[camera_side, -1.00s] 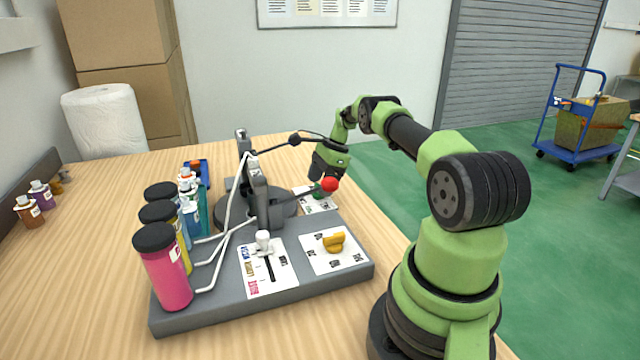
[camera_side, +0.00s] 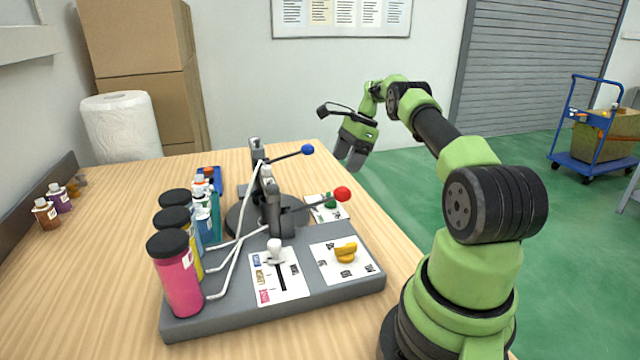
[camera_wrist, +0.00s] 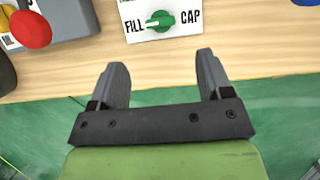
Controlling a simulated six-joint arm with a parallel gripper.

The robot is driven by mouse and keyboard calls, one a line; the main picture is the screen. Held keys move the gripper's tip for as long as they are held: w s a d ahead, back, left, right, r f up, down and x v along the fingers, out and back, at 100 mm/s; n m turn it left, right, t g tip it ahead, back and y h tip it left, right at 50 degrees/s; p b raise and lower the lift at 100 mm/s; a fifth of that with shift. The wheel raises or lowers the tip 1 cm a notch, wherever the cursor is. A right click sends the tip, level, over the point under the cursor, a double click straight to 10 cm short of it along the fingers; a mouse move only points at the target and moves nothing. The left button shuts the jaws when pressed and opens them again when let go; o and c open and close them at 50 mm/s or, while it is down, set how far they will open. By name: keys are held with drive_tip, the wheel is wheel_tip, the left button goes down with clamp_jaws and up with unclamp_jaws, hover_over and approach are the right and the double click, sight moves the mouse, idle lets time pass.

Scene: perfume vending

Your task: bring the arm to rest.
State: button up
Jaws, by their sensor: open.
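My gripper (camera_side: 350,160) is raised at the back right of the table, apart from the vending machine (camera_side: 290,290). In the wrist view its two fingers (camera_wrist: 160,80) are spread with nothing between them. Ahead of the fingers lies a white plate with a green knob (camera_wrist: 160,21) and the words FILL and CAP. The knob's pale pointer is on the FILL side. A lever with a red ball (camera_side: 342,194) and one with a blue ball (camera_side: 307,149) stick out of the machine.
A yellow knob (camera_side: 346,252) and a white slider (camera_side: 274,248) sit on the front panel. Pink, yellow and blue bottles (camera_side: 180,280) stand along its left side. Small bottles (camera_side: 46,212) stand at the far left. The air around my gripper is clear.

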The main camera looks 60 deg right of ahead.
drive_tip(key=w+a+r+n+h, duration=0.1)
drive_tip(key=w+a+r+n, duration=0.4)
drive_tip(key=a+r, duration=0.45)
drive_tip(key=s+a+r+n+t+h, duration=0.1)
drive_tip(key=s+a+r+n, duration=0.1)
drive_tip(key=a+r+n, duration=0.75)
drive_tip(key=s+a+r+n+t, duration=0.1)
drive_tip(key=s+a+n+t, duration=0.2)
drive_tip(key=s+a+n, duration=0.5)
drive_tip(key=s+a, duration=0.9)
drive_tip(key=shift+s+a+y, duration=0.3)
drive_tip(key=shift+a, duration=0.1)
